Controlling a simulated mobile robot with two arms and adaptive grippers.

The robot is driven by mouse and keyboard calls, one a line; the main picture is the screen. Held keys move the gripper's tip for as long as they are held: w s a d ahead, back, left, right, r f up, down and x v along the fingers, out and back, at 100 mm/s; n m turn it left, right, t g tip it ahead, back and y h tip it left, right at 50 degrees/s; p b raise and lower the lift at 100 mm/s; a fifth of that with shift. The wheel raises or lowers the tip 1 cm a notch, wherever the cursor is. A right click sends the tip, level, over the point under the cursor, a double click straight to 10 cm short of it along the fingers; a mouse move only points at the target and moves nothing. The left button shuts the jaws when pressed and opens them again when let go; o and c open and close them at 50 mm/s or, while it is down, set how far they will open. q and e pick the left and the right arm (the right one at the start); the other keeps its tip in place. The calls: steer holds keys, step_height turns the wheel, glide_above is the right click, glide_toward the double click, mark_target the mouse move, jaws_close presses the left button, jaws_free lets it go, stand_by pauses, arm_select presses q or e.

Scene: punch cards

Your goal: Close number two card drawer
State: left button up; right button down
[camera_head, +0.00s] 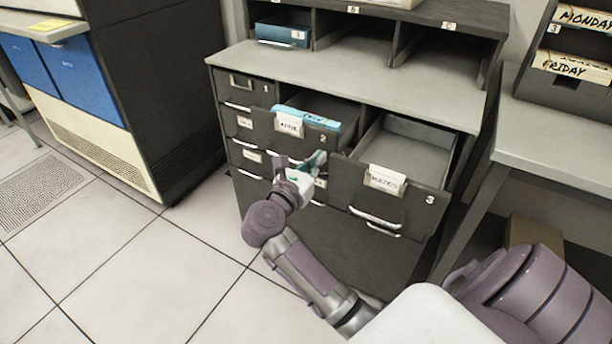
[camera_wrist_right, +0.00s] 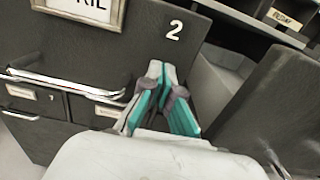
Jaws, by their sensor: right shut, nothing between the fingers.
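The number two card drawer (camera_head: 290,130) is pulled out of the dark cabinet, with blue-edged cards (camera_head: 310,114) inside and a label on its front. Its front (camera_wrist_right: 140,45) with the "2" fills the left of the right wrist view. My right gripper (camera_head: 318,158) is in front of the lower right part of this drawer front, beside drawer three. In the right wrist view its green-padded fingers (camera_wrist_right: 158,75) are together, with nothing between them, close below the "2". I cannot tell if they touch the front. My left gripper is not in view.
The number three drawer (camera_head: 400,192) stands open and empty at right, with its side close to my right gripper. Drawer one (camera_head: 246,88) is shut. Small drawers with metal handles lie below. Open floor (camera_head: 150,250) is at left.

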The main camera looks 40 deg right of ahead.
steer(key=b+x, duration=0.2)
steer(key=x, duration=1.1)
steer(key=shift+w+d, duration=0.15)
steer(key=shift+d, duration=0.05)
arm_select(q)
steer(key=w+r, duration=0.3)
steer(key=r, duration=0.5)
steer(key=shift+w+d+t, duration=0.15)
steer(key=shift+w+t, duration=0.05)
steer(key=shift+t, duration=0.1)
arm_select(e)
steer(key=shift+d+r, duration=0.1)
steer(key=shift+r, duration=0.25)
